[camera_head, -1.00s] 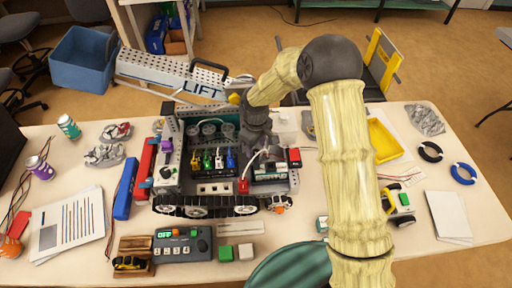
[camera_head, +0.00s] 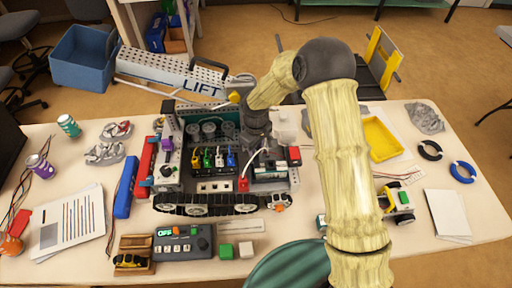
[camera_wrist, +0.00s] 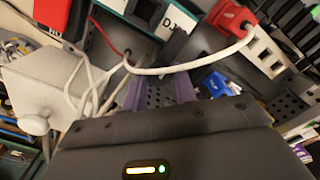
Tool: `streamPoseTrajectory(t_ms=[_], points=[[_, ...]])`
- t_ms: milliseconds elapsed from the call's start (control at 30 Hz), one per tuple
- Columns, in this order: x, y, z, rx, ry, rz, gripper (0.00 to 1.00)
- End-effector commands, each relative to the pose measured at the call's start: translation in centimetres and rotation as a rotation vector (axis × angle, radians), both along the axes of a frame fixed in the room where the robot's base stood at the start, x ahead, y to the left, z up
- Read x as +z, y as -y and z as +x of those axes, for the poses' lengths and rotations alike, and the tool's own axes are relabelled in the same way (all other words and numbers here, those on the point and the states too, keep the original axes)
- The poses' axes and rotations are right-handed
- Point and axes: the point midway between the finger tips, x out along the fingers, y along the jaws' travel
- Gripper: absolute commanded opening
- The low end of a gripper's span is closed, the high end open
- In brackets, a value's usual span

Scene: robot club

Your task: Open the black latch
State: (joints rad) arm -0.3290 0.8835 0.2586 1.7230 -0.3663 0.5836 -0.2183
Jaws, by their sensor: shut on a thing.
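A tracked robot chassis (camera_head: 205,203) stands open on the table. On its right side is a teal-and-white block (camera_head: 268,172), which also shows in the wrist view (camera_wrist: 145,14) with a black piece at its end, apparently the black latch (camera_wrist: 178,48). My gripper (camera_head: 258,145) reaches down into the chassis just behind this block. In the wrist view my two purple-grey fingers (camera_wrist: 160,84) are close to the black piece, over a perforated grey plate. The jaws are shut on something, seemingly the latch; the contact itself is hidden.
A white cable (camera_wrist: 165,70) arches just past the fingertips to a red connector (camera_wrist: 232,15). A white box with a knob (camera_wrist: 45,90) stands close on the left. Colored plugs (camera_head: 215,158) fill the chassis middle. A yellow tray (camera_head: 383,139) lies right.

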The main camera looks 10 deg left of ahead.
Motion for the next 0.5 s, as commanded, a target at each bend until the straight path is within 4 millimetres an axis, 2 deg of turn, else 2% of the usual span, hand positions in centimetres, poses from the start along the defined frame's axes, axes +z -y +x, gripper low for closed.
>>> streamPoseTrajectory(t_ms=[267, 500], points=[[-0.02, 0.00, 0.13, -0.098, 0.004, 0.000, 0.05], [-0.05, -0.01, 0.17, -0.270, 0.005, 0.000, 0.05]])
